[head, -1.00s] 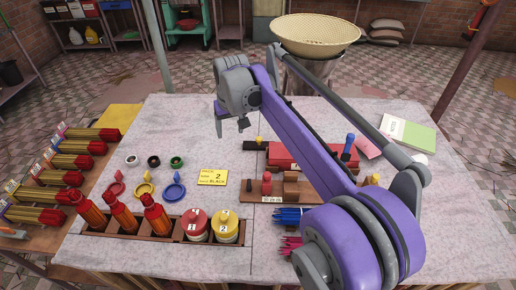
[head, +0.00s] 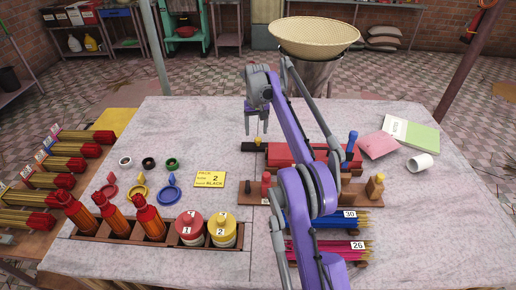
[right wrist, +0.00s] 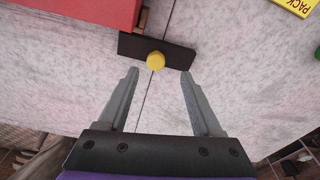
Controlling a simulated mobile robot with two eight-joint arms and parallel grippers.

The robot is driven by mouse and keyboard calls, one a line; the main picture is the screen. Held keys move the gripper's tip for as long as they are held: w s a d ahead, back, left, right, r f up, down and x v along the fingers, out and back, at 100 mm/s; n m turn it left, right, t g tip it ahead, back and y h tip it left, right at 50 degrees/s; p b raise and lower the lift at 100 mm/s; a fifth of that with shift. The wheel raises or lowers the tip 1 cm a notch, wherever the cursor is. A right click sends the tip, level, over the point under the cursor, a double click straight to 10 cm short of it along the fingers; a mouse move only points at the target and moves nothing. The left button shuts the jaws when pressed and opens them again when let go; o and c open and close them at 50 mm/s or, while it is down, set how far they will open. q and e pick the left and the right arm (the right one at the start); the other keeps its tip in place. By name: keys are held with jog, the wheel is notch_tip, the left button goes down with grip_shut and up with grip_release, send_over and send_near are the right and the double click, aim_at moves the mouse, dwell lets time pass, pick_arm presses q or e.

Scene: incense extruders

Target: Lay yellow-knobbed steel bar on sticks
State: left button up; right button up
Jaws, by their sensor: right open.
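The steel bar (head: 250,147) is dark and flat with a yellow knob (right wrist: 156,59) on top. It lies on the table at the left end of the red box, and the bar also shows in the right wrist view (right wrist: 180,53). My right gripper (head: 257,131) is open above the bar, its fingers pointing down. In the right wrist view the open fingers (right wrist: 160,72) straddle the line of the knob, with nothing between them. Blue sticks tagged 30 (head: 335,222) and magenta sticks tagged 26 (head: 325,249) lie at the front right, partly behind my arm. My left gripper is not in view.
The red box (head: 285,154) stands beside the bar. A brown wooden rack (head: 250,194) with knobbed pieces lies in front of it. Bottles and jars (head: 222,230) fill a tray at front left. A yellow card (head: 209,180) lies near the middle. A white cup (head: 420,163) is at right.

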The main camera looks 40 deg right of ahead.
aim_at(258, 139)
jog(key=f, duration=0.5)
jog(key=shift+d+f, duration=0.35)
jog(key=shift+d, duration=0.05)
jog(key=shift+c, duration=0.4)
grip_shut()
jog(key=shift+r, duration=0.1)
dwell(0.6)
